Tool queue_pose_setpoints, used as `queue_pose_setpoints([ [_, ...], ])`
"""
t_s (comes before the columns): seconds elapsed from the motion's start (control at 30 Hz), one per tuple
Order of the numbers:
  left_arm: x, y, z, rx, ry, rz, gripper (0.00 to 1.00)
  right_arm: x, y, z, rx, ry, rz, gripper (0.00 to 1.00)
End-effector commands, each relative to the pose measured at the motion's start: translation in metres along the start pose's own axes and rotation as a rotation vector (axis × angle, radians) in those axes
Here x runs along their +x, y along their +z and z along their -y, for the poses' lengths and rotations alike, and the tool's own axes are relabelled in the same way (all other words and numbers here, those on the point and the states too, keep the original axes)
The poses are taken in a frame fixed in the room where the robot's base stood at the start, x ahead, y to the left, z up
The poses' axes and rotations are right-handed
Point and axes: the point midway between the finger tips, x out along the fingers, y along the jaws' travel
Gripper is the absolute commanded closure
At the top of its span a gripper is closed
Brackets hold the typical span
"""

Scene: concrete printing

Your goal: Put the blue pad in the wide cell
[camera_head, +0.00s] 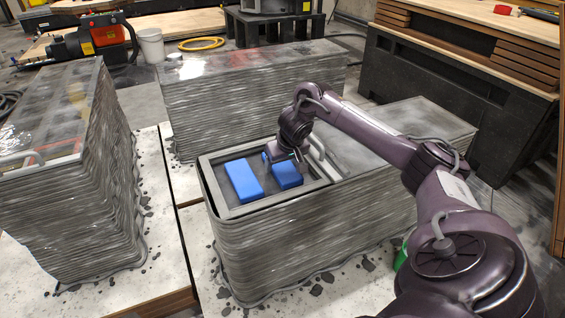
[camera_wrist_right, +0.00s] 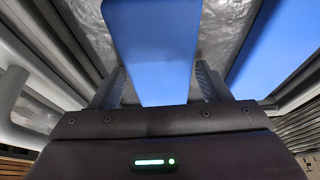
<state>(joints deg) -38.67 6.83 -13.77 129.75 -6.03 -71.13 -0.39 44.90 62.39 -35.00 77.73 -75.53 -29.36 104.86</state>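Two blue pads lie in a grey rimmed recess (camera_head: 262,207) on top of the middle printed concrete block. The left blue pad (camera_head: 243,181) is in full view. The right blue pad (camera_head: 287,175) is partly hidden by my right gripper (camera_head: 284,160), which is right over it. In the right wrist view a blue pad (camera_wrist_right: 152,50) lies between the two fingers, with narrow gaps seeming to show beside it. Another blue surface (camera_wrist_right: 265,45) shows at the right edge there. I cannot make out which cell is the wide one. My left gripper is out of view.
A pale bar handle (camera_head: 325,158) stands just right of my gripper. Other layered concrete blocks stand at the left (camera_head: 70,150) and behind (camera_head: 250,90). A dark bench (camera_head: 440,90) is at the back right. The block's top right of the recess (camera_head: 420,120) looks clear.

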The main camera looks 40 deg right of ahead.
Motion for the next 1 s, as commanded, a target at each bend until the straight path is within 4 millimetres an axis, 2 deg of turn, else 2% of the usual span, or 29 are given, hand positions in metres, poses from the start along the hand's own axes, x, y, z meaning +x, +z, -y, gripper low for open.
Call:
queue_pose_setpoints([
  [0.03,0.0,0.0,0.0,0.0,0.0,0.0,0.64,0.0,0.0,0.0,0.0,0.0,0.0,0.23],
  [0.1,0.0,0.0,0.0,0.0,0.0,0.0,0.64,0.0,0.0,0.0,0.0,0.0,0.0,0.17],
  [0.37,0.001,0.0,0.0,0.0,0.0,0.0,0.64,-0.001,-0.001,0.0,0.0,0.0,-0.001,0.17],
  [0.47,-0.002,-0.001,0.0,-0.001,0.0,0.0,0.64,-0.008,-0.002,0.0,-0.001,-0.001,-0.003,0.17],
  [0.57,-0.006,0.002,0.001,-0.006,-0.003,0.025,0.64,-0.023,-0.003,0.0,-0.001,0.0,-0.003,0.17],
  [0.77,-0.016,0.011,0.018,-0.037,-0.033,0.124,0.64,-0.07,-0.003,0.0,-0.003,0.001,-0.004,0.17],
  [0.8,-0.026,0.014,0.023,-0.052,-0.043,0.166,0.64,-0.085,-0.005,-0.001,-0.003,0.003,-0.004,0.17],
  [0.87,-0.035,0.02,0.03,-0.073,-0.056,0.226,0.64,-0.1,-0.005,-0.001,-0.003,0.003,-0.004,0.17],
  [1.0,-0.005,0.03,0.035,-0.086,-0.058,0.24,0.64,-0.108,-0.002,0.0,-0.001,0.001,-0.001,0.17],
])
